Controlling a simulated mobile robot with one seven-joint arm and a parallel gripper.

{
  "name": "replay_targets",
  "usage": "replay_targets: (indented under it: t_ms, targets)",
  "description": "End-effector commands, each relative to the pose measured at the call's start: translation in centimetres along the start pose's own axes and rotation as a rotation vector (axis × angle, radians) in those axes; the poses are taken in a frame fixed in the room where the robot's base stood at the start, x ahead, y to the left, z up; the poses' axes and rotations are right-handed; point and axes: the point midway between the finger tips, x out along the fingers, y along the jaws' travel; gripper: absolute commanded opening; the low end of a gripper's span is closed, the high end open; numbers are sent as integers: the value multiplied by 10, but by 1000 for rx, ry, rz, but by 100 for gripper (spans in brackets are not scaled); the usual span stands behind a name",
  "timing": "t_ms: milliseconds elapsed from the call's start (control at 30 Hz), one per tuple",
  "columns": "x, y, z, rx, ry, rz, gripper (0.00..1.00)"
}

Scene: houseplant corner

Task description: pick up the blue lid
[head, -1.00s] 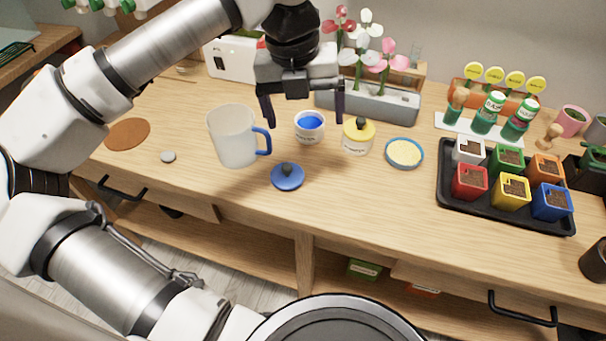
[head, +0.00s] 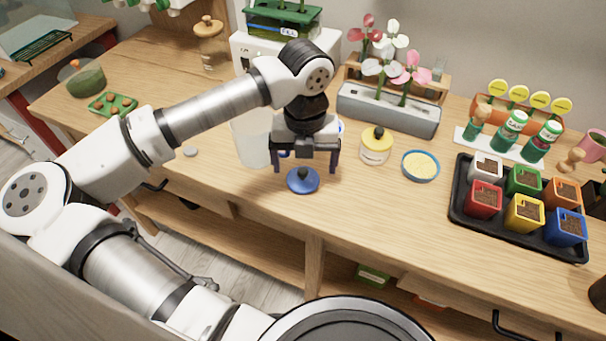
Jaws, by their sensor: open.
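The blue lid (head: 303,181) lies on the wooden counter near its front edge, its dark knob facing up. My gripper (head: 305,171) is open and points down, with its two dark fingers on either side of the lid's knob as seen from the head. The gap in height between the fingertips and the lid is hard to tell. Nothing is held. The pot with blue contents behind my gripper is almost wholly hidden.
A yellow-lidded jar (head: 376,146) and a round blue-rimmed dish (head: 421,166) stand to the right. A black tray (head: 470,222) with several coloured pots is farther right. A grey planter (head: 388,109) with flowers stands behind. The counter in front of the dish is clear.

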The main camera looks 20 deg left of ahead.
Motion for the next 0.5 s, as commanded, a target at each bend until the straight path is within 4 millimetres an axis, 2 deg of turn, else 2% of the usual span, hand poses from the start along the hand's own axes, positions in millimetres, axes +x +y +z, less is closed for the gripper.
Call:
replay_targets:
  t_ms: [233, 500]
  targets:
    - [30, 3, 2, 0, 0, -3, 89]
    - [35, 3, 2, 0, -1, -2, 89]
